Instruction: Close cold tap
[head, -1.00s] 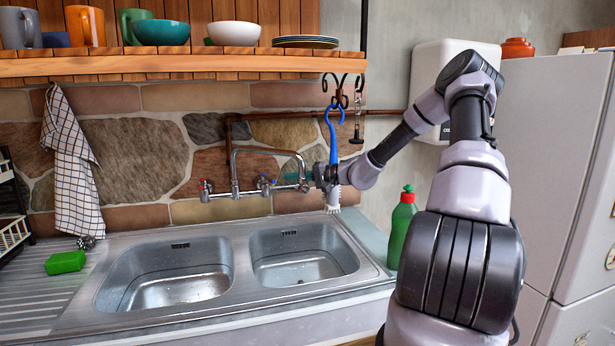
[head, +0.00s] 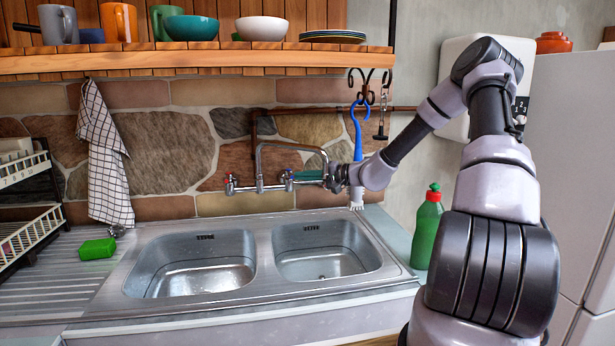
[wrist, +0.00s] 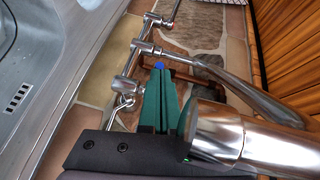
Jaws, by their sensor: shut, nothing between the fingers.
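The chrome wall-mounted tap (head: 259,168) stands above the double sink. It has a red-marked handle (head: 229,184) on the left and a blue-marked cold handle on the right. My gripper (head: 294,177) is at the right side of the tap with its teal fingers shut and empty. In the wrist view my gripper (wrist: 160,73) shows its fingers together, tips at the small blue cold handle (wrist: 158,65). The fingers hide most of that handle, and I cannot tell whether they touch it. The chrome spout (wrist: 228,75) passes close beside the fingers.
The steel sink (head: 265,262) lies below. A blue brush (head: 357,130) hangs behind my wrist. A green bottle (head: 427,228) stands right of the sink, a green sponge (head: 97,249) left. A wooden shelf (head: 200,65) with dishes runs above.

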